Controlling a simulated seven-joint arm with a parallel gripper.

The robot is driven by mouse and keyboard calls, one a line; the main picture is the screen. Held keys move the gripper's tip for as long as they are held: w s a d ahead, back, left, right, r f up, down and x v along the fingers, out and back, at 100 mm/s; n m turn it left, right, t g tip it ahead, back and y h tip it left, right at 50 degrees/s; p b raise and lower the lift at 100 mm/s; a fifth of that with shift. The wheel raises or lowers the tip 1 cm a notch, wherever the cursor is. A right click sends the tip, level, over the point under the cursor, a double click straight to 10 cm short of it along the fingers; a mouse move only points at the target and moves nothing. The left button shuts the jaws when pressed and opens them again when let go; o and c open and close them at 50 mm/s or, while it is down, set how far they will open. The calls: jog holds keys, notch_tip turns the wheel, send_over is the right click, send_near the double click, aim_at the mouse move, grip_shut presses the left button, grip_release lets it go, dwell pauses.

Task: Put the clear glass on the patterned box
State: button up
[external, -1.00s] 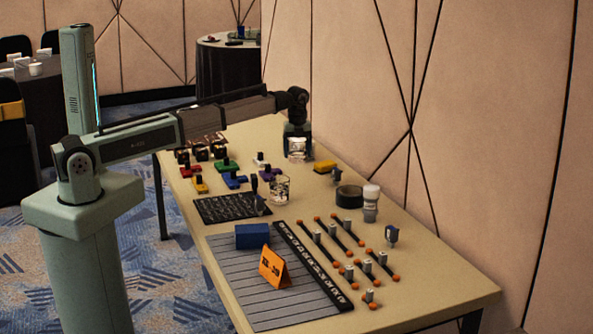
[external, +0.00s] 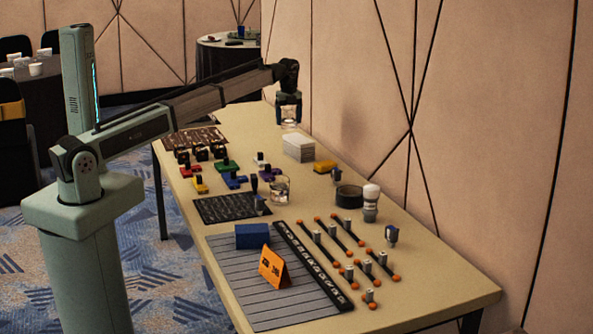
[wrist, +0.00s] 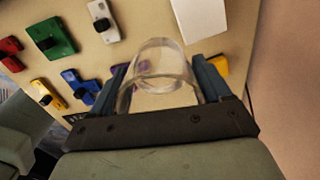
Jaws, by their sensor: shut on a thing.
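My gripper (external: 289,111) is shut on a clear glass (external: 289,119) and holds it raised above the far part of the table. In the wrist view the glass (wrist: 160,68) sits between the two fingers. A pale box (external: 299,148) stands on the table near the wall, below and slightly right of the held glass. It also shows in the wrist view (wrist: 200,18), ahead and right of the glass, with a plain white top. A flat brown patterned piece (external: 195,139) lies at the far left. I cannot tell which is the patterned box.
Another clear glass (external: 279,189) stands mid-table. Several coloured blocks with knobs, including a green one (external: 226,166), lie left of the pale box. A yellow block (external: 325,167) and a black roll (external: 349,196) lie nearer. The wall (external: 350,90) borders the table's right side.

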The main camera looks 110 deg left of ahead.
jog(key=a+r, duration=0.2)
jog(key=a, duration=0.3)
jog(key=m, duration=0.4)
send_over(299, 138)
jog(key=shift+f, duration=4.3)
jog(key=shift+f, duration=0.15)
jog(key=o, duration=1.2)
jog(key=shift+o, duration=0.2)
notch_tip(299, 138, up, 12)
